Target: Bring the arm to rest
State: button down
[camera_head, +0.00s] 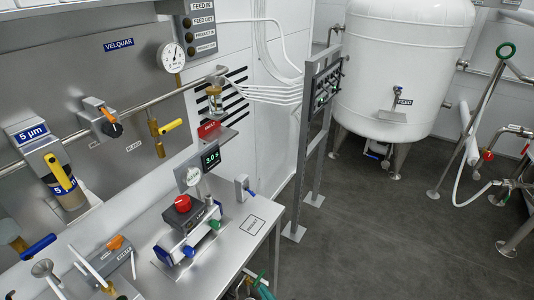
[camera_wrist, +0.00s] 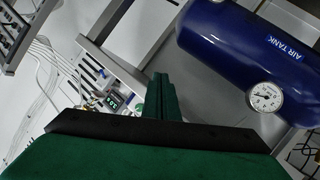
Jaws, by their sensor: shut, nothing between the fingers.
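My gripper (camera_wrist: 160,98) shows in the wrist view as dark green fingers standing close together at the middle of the picture. It is shut and holds nothing. The fingers point toward the wall and bench area and appear apart from everything in view. In the head view I cannot make out the gripper for certain; small green parts at the lower edge are too cut off to tell.
A blue air tank (camera_wrist: 235,50) with a round gauge (camera_wrist: 265,97) lies right of my fingers. The steel bench (camera_head: 225,255) carries a red-knobbed device (camera_head: 187,220). A white feed tank (camera_head: 400,70) stands at the back. Dark floor (camera_head: 370,245) right of the bench is clear.

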jog(key=s+d+f+m+h, duration=0.1)
jog(key=s+f+m+h, duration=0.25)
jog(key=s, duration=0.45)
jog(key=s+f+m+h, duration=0.2)
jog(key=s+m+h, duration=0.1)
jog(key=s+m, duration=0.3)
jog(key=s+r+m+t, duration=0.2)
jog(key=s+r, duration=1)
jog(key=s, duration=0.3)
jog(key=shift+s+a+r+m+t+h, duration=0.15)
jog(key=shift+a+r+m+t+h, duration=0.1)
jog(key=shift+r+m+t+h, duration=0.15)
